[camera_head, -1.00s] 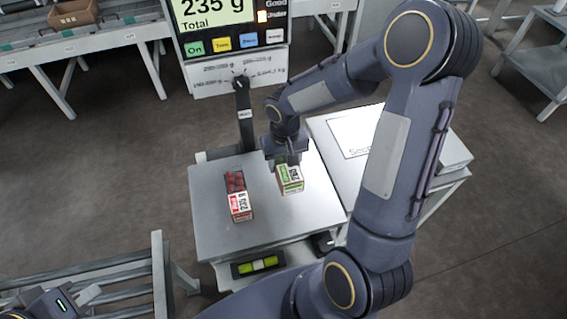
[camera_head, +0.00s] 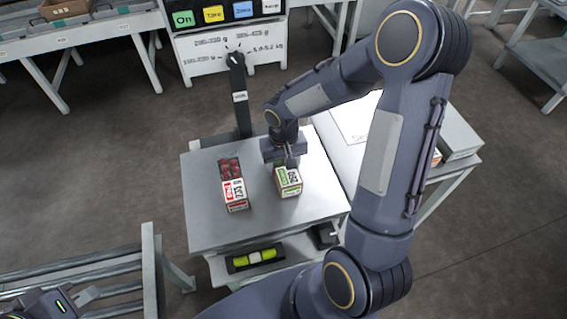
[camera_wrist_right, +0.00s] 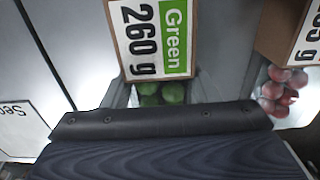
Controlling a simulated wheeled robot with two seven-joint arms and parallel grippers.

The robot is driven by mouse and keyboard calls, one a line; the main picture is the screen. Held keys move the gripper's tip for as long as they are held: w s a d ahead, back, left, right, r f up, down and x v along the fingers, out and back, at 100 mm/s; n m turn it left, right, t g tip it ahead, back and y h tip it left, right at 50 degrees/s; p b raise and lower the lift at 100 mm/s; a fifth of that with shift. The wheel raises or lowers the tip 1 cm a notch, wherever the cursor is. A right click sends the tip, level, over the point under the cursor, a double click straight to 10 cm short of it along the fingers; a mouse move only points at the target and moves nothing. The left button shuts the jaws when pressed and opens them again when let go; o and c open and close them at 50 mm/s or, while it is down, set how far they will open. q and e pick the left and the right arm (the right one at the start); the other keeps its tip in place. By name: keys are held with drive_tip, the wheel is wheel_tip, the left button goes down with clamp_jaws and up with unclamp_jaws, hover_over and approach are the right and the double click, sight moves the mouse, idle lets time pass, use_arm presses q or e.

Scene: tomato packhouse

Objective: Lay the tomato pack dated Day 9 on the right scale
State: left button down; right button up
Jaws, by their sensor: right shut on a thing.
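A green-labelled tomato pack (camera_head: 288,180) is at the right part of the grey scale plate (camera_head: 215,235). In the right wrist view its label (camera_wrist_right: 150,38) reads "Green 260 g", and green tomatoes show below it. My right gripper (camera_head: 285,160) is shut on this pack from its far end. I cannot tell whether the pack touches the plate. A red-labelled pack (camera_head: 234,192) with red tomatoes lies on the plate to the left, apart from it. No date is legible on either pack. My left gripper (camera_head: 42,305) is partly in view at the bottom left; its fingers are unclear.
A white surface marked "Sec..." (camera_head: 350,122) adjoins the plate on the right, partly hidden by my right arm. A dark post (camera_head: 240,100) rises behind the plate. A bubble level (camera_head: 255,257) sits below its front edge. A rail rack (camera_head: 80,280) is at lower left.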

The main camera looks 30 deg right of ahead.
drive_tip(key=shift+f+b, duration=0.4)
drive_tip(key=shift+b, duration=0.05)
idle(0.6)
drive_tip(key=o, duration=1.2)
drive_tip(key=shift+o, duration=0.2)
drive_tip(key=shift+r+p, duration=0.7)
drive_tip(key=shift+r, duration=3.3)
drive_tip(key=shift+s+r, duration=0.1)
drive_tip(key=shift+r, duration=0.15)
drive_tip(key=s+a+r+t+y+p, duration=0.2)
drive_tip(key=s+r+p, duration=0.2)
drive_tip(key=s+r, duration=0.4)
drive_tip(key=s+a+r+n+t+y+p, duration=0.1)
drive_tip(key=s+a+r+t+p, duration=0.1)
drive_tip(key=s+r+p, duration=0.3)
drive_tip(key=s+r+t, duration=0.1)
drive_tip(key=s+r, duration=0.2)
drive_tip(key=r, duration=0.3)
drive_tip(key=shift+s+t+y, duration=0.3)
drive_tip(key=shift+s+y, duration=0.1)
